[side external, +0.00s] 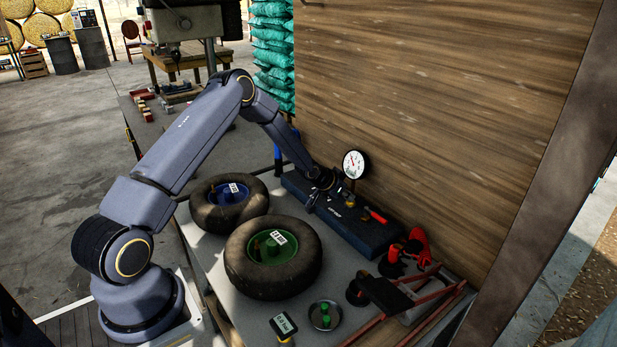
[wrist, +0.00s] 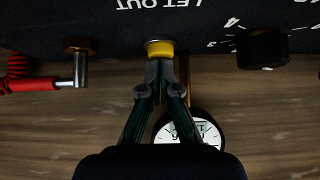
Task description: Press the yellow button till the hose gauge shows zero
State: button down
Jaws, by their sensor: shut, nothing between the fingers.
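The dark blue control box (side external: 364,237) lies on the bench against the plank wall. In the wrist view the yellow button (wrist: 160,48) sits in its panel beside upside-down "LET OUT" lettering. My gripper (wrist: 160,66) is shut and empty, its tips right at the button's lower edge; I cannot tell whether they touch or press it. The round white gauge (side external: 355,163) stands behind the box; its red needle points up and left, but the numbers are too small to read. In the wrist view the gauge (wrist: 172,132) is partly hidden by my gripper.
A black knob (wrist: 263,48) and a red hose with a metal fitting (wrist: 80,70) flank the button. A green-hubbed tyre (side external: 273,285) and a blue-hubbed tyre (side external: 210,216) lie before the box. A small dish (side external: 325,326) and red-handled tools (side external: 425,315) are at the right.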

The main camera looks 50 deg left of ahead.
notch_tip(320, 180, down, 2)
jog(key=shift+s+f, duration=0.1)
jog(key=shift+s, duration=0.05)
jog(key=shift+s+f, duration=0.1)
jog(key=shift+f, duration=0.05)
dwell(0.7)
jog(key=shift+r, duration=0.5)
jog(key=r, duration=0.3)
jog(key=shift+w+a+r, duration=0.1)
jog(key=shift+w+r, duration=0.15)
jog(key=shift+w, duration=0.05)
jog(key=v, duration=1)
jog(key=shift+r, duration=0.4)
jog(key=shift+w, duration=0.2)
